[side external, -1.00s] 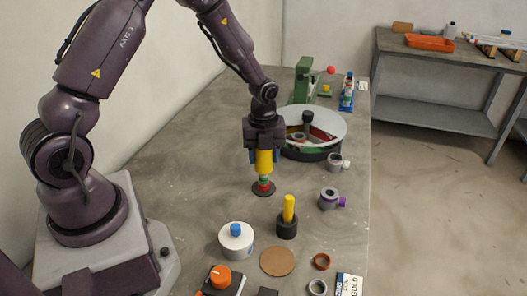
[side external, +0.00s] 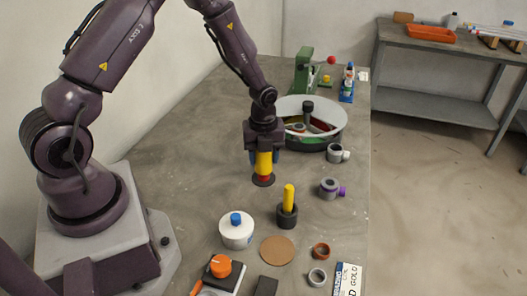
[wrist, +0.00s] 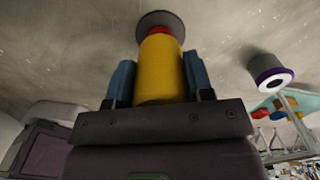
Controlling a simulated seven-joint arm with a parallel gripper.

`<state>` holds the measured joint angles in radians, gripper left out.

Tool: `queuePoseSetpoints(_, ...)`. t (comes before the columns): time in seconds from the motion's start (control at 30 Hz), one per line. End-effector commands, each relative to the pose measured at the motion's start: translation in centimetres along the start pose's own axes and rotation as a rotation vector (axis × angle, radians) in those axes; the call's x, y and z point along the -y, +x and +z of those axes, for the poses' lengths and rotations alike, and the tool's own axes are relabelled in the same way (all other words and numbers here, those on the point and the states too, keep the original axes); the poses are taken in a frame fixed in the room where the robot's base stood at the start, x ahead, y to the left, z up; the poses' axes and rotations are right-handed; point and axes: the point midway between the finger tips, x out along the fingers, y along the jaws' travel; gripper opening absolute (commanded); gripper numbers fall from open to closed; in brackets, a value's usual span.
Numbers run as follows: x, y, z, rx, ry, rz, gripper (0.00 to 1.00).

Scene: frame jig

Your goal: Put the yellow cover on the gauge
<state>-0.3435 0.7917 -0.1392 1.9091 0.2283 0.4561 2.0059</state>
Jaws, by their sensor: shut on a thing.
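My gripper (side external: 264,158) is shut on the yellow cover (side external: 264,165), a yellow cylinder held upright between blue finger pads. The gauge (side external: 263,181) stands directly below, with a round dark base on the table. Only a red band and the base show beneath the cover's lower edge. In the wrist view the yellow cover (wrist: 160,70) is between the fingers, with the gauge's red band and dark disc (wrist: 160,18) at its far end. The cover appears to be around the gauge's upper part; the inside is hidden.
A yellow rod in a dark cup (side external: 287,214) stands close at the front right. A white pot with blue knob (side external: 236,233) is in front. A round tray (side external: 315,108) is behind, and grey fittings (side external: 330,188) are to the right. Table left of the gauge is clear.

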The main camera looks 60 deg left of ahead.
Motion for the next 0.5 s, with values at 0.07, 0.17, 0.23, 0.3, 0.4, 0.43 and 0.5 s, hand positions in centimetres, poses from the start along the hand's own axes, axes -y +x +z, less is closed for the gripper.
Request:
queuePoseSetpoints(0.07, 0.0, 0.3, 0.0, 0.0, 0.0, 0.0, 0.25)
queuePoseSetpoints(0.17, 0.0, 0.7, 0.0, 0.0, 0.0, 0.0, 0.25)
queuePoseSetpoints(0.23, 0.0, 0.9, 0.0, 0.0, 0.0, 0.0, 0.25)
queuePoseSetpoints(0.3, 0.0, 1.1, 0.0, 0.0, 0.0, 0.0, 0.25)
queuePoseSetpoints(0.4, 0.0, 1.5, 0.0, 0.0, 0.0, -0.001, 0.25)
queuePoseSetpoints(0.43, 0.0, 1.6, 0.0, 0.0, 0.0, 0.0, 0.25)
queuePoseSetpoints(0.5, 0.0, 1.9, 0.0, 0.0, 0.0, 0.0, 0.25)
